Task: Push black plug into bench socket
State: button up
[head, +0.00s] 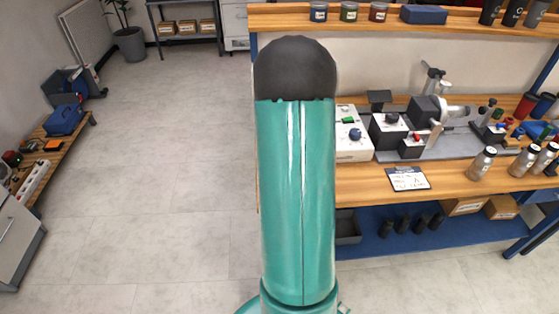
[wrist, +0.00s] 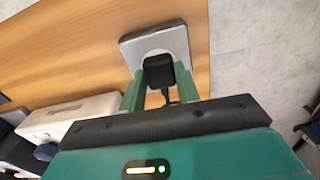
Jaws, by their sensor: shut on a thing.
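The black plug (wrist: 158,71) is between the two green fingers of my gripper (wrist: 159,79) in the wrist view. The gripper is shut on it, and a dark cable trails from the plug toward the palm. The bench socket (wrist: 136,48) is a pale square plate with a round white face, on the wooden bench top. The plug overlaps the socket's round face. I cannot tell how far the plug is in, as its front end is hidden. In the head view my arm hides gripper, plug and socket.
The wooden bench (head: 360,188) carries a white box with knobs (head: 353,150), the marker machine (head: 430,125), a label card (head: 408,179) and metal bottles (head: 481,163). The white box also shows at lower left in the wrist view (wrist: 75,115).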

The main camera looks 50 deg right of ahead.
jog(key=o, duration=1.5)
jog(key=shift+o, duration=0.2)
jog(key=shift+r, duration=3)
jog(key=shift+c, duration=0.5)
